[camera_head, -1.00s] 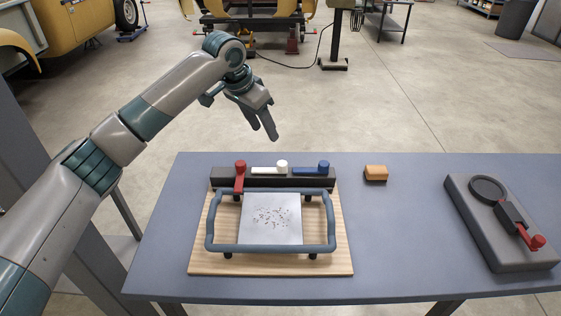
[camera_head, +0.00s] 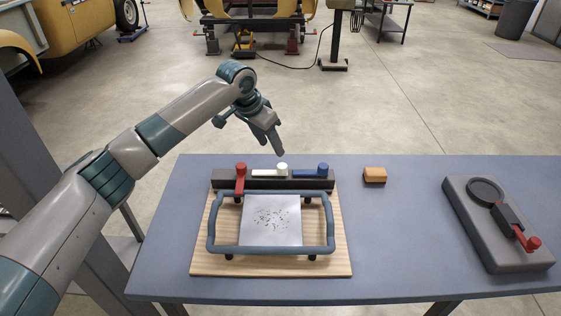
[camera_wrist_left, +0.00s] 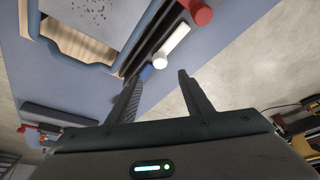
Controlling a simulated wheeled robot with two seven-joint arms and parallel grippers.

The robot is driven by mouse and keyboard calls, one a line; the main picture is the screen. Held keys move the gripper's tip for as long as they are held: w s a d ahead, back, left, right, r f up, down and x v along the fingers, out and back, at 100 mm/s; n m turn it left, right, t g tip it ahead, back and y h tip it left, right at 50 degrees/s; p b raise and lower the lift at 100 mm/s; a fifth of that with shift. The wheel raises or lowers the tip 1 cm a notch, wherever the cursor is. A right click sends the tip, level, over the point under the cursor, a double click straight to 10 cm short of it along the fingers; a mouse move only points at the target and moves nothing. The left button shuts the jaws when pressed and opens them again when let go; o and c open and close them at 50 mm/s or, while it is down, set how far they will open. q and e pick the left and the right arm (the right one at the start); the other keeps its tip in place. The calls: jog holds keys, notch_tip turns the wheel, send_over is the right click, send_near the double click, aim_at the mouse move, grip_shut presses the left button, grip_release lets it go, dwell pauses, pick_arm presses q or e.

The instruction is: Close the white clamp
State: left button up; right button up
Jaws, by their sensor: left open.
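The white clamp (camera_head: 268,172) lies lengthwise along the black bar (camera_head: 222,184) at the back of the wooden board (camera_head: 205,265), with its round knob at the right end. The red clamp (camera_head: 240,179) on its left points forward toward the metal plate (camera_head: 270,235). The blue clamp (camera_head: 309,172) on its right lies along the bar. My left gripper (camera_head: 279,153) is open and empty, above and just behind the white knob. In the left wrist view, the white clamp (camera_wrist_left: 172,43) shows beyond the fingertips. My right gripper is not in view.
A blue-grey tubular frame (camera_head: 270,252) surrounds the metal plate, which bears small dark specks. An orange-brown block (camera_head: 375,174) sits right of the board. A dark grey fixture (camera_head: 485,235) with a red-knobbed lever stands at the right.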

aim_at(282, 166)
pick_arm(q)
jog(key=p+x, duration=0.2)
jog(key=x, duration=0.9)
jog(key=shift+f, duration=0.25)
grip_shut()
jog(key=shift+d, duration=0.1)
